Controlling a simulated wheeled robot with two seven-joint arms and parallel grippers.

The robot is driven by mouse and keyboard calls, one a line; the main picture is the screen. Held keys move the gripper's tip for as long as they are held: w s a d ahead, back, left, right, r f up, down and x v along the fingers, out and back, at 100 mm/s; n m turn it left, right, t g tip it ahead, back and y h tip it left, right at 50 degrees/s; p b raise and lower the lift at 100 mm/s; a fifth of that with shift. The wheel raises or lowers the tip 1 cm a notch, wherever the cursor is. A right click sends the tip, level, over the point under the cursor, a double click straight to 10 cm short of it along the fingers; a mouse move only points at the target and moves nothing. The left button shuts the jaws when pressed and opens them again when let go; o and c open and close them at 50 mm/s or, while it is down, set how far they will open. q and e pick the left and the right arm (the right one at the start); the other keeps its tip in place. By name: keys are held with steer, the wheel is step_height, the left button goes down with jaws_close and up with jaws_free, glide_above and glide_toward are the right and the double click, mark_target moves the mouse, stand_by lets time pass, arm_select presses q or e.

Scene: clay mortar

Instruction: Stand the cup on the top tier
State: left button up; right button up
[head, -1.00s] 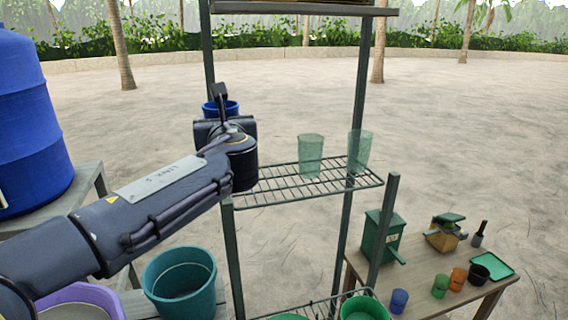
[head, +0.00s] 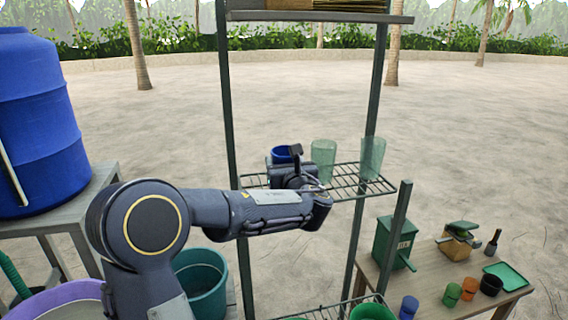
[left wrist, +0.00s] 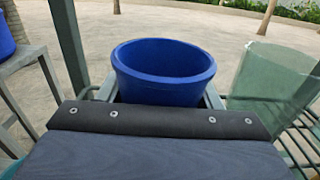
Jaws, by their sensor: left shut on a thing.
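The blue cup (head: 281,153) is upright at the wire tier (head: 345,190) of the rack, left of two clear green glasses. My left gripper (head: 290,168) is shut on it from the near side. In the left wrist view the cup (left wrist: 163,75) sits between the two grey fingers, its open mouth up. Its base is hidden behind my wrist, so I cannot tell whether it touches the wires. My right gripper is not in view.
The clear glasses (head: 323,160) and (head: 372,158) stand close to the right. A grey board shelf (head: 330,17) is above. Rack posts (head: 233,130) flank the tier. Teal bucket (head: 203,280) is below; a table (head: 440,275) with small cups is at right.

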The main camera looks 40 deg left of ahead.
arm_select(q)
steer(key=shift+f, duration=0.2)
steer(key=shift+f, duration=0.15)
steer(key=o, duration=1.1)
steer(key=shift+c, duration=0.2)
steer(key=shift+r, duration=0.25)
steer(key=shift+s+d+f, duration=0.1)
steer(key=shift+s+d, duration=0.1)
steer(key=shift+d, duration=0.05)
steer(key=b+v, duration=0.2)
steer(key=v, duration=0.9)
steer(key=shift+s+d, duration=0.2)
